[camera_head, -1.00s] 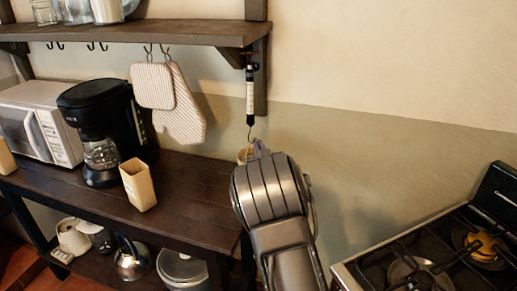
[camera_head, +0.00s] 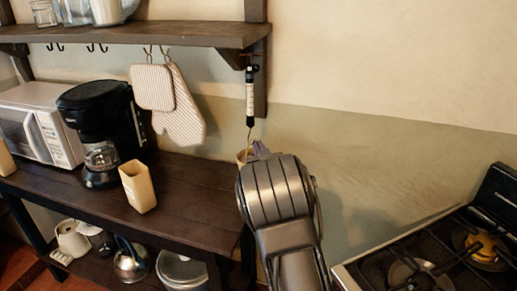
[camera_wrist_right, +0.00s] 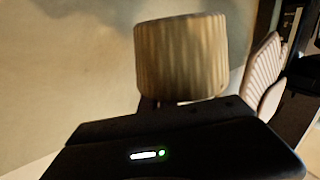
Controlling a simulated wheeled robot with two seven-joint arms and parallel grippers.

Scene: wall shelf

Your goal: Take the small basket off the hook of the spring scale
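The spring scale (camera_head: 250,97) hangs below the shelf bracket, with its hook at the lower end. The small basket (camera_head: 242,156) is just below the hook, mostly hidden behind my right gripper (camera_head: 274,188). A small purple-grey piece shows beside it; I cannot tell what it is. In the right wrist view the basket (camera_wrist_right: 181,57) is tan and ribbed, looks upright, and is just beyond the dark gripper body. The fingers are hidden, so I cannot tell whether they hold the basket. Whether the basket still hangs on the hook is also hidden. My left gripper is not in view.
The wall shelf (camera_head: 150,34) is above, with striped oven mitts (camera_head: 178,105) hanging from it. A coffee maker (camera_head: 105,125), a microwave (camera_head: 38,125) and a tan container (camera_head: 138,187) stand on the dark table (camera_head: 195,205). A stove (camera_head: 440,250) is at the lower right.

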